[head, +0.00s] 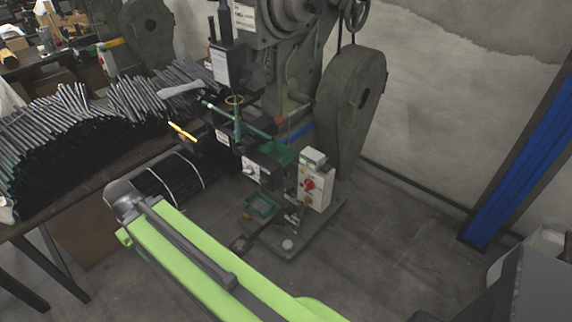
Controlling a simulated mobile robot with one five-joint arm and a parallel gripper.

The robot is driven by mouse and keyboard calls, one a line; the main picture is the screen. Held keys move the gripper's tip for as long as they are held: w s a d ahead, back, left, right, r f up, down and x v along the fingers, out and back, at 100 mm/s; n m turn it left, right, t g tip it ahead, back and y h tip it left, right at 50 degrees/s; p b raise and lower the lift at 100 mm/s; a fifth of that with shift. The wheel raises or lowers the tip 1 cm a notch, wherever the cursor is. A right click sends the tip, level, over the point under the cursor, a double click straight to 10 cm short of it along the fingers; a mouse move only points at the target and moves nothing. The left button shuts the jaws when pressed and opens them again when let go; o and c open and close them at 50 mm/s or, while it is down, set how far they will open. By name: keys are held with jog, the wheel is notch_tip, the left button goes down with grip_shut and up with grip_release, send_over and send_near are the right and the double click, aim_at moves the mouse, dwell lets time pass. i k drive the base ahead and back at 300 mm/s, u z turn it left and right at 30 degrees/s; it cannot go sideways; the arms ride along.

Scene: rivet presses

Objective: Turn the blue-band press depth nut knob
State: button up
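A grey-green press (295,85) stands in the middle of the head view, against the wall. A blue band (300,131) runs across its lower body, partly hidden by a green tray-like part. A yellow-orange ring (234,100) sits around the vertical spindle area at the front of the press. A small pale knob (249,170) shows on a dark box lower down. I cannot tell which of these small parts is the depth nut knob. My lime-green arm crosses the lower middle, in front of the press base.
A table with a big pile of dark rods (70,130) stands at the left. A white control box (314,187) with a red switch is on the press's right. A blue post (520,160) stands at the far right. Floor (390,240) between press and post is clear.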

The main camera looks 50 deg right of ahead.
aim_at(249, 170)
jog(key=z, duration=1.3)
jog(key=k, duration=0.75)
jog(key=u, duration=0.1)
jog(key=i, duration=0.7)
jog(key=z, duration=0.15)
